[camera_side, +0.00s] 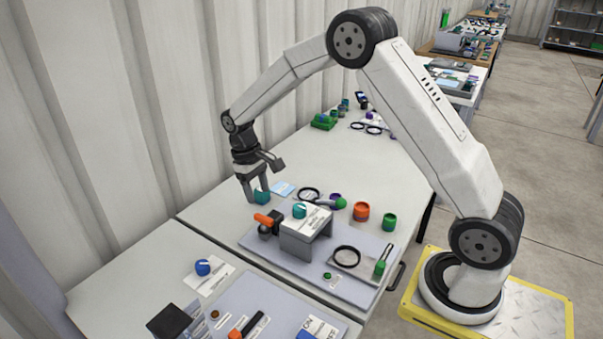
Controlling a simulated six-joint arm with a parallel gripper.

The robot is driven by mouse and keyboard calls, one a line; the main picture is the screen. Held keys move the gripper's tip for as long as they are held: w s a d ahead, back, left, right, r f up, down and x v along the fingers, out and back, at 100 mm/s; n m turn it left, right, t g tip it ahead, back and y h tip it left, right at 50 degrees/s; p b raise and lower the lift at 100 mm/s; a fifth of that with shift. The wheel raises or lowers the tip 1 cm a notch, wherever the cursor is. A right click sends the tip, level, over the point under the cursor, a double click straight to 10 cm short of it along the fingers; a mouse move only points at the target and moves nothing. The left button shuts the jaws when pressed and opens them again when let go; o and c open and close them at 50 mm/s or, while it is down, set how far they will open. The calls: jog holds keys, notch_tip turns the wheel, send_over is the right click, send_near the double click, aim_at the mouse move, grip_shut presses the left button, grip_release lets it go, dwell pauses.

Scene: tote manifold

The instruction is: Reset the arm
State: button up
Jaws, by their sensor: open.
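My gripper (257,195) points down over the far-left part of the white table, near the wall. It is open. A teal block (262,196) shows at its fingertips. I cannot tell whether the fingers touch it. To the right of my gripper, a grey block-shaped fixture (297,245) with a teal knob (299,211) and an orange-handled part (263,219) stands on a grey-blue board (345,287).
An orange cup (361,211) and a green cup (389,222) stand on the table's right side. A black ring (346,257) and a green-handled tool (380,267) lie on the board. The corrugated wall (110,130) runs close behind the table.

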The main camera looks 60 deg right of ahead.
jog(key=s+a+r+t, duration=0.1)
jog(key=s+a+t, duration=0.1)
jog(key=s, duration=0.7)
jog(key=s+a+r+t, duration=0.1)
jog(key=s+a+t, duration=0.1)
jog(key=s, duration=0.8)
jog(key=shift+a+r+t, duration=0.3)
jog(key=shift+a+t, duration=0.1)
